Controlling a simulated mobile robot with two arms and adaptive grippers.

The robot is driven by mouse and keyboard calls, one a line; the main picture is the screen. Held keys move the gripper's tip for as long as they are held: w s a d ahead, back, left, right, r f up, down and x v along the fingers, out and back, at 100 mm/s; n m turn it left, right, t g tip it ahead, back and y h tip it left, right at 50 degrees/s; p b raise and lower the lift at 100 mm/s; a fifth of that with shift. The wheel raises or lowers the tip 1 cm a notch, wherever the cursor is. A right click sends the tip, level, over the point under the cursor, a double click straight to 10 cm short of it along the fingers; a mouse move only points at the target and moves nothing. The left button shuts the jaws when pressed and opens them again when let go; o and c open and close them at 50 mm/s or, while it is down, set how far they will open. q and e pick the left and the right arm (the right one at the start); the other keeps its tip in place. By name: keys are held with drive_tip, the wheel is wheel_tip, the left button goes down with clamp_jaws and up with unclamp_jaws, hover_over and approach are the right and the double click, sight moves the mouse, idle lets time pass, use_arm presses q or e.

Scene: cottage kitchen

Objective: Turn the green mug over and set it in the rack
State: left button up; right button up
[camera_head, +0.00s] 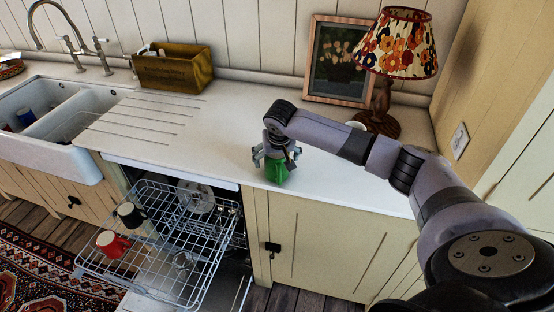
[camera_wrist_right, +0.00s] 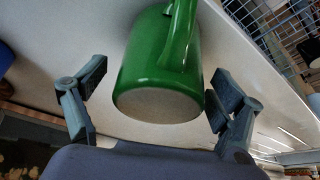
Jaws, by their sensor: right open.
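The green mug (camera_head: 276,173) is at the counter's front edge, below my right gripper (camera_head: 275,157). In the right wrist view the mug (camera_wrist_right: 158,65) lies between the two spread fingers, with gaps on both sides. Its pale, flat round end faces the camera and its handle (camera_wrist_right: 179,35) points up in the picture. The pale end looks like the mug's base; its opening is hidden. The wire rack (camera_head: 178,262) is pulled out of the dishwasher, left of the mug and lower than the counter. My left gripper is not in view.
A red mug (camera_head: 112,243) and a dark mug (camera_head: 131,214) stand in the rack's left part. A patterned lamp (camera_head: 396,43) and a framed picture (camera_head: 339,62) stand behind my right arm. A wooden box (camera_head: 175,70) is at the back. The counter's middle is clear.

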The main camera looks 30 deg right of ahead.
drive_tip(key=shift+x, duration=0.9)
drive_tip(key=shift+c, duration=0.3)
drive_tip(key=shift+r, duration=0.1)
drive_tip(key=c, duration=1.6)
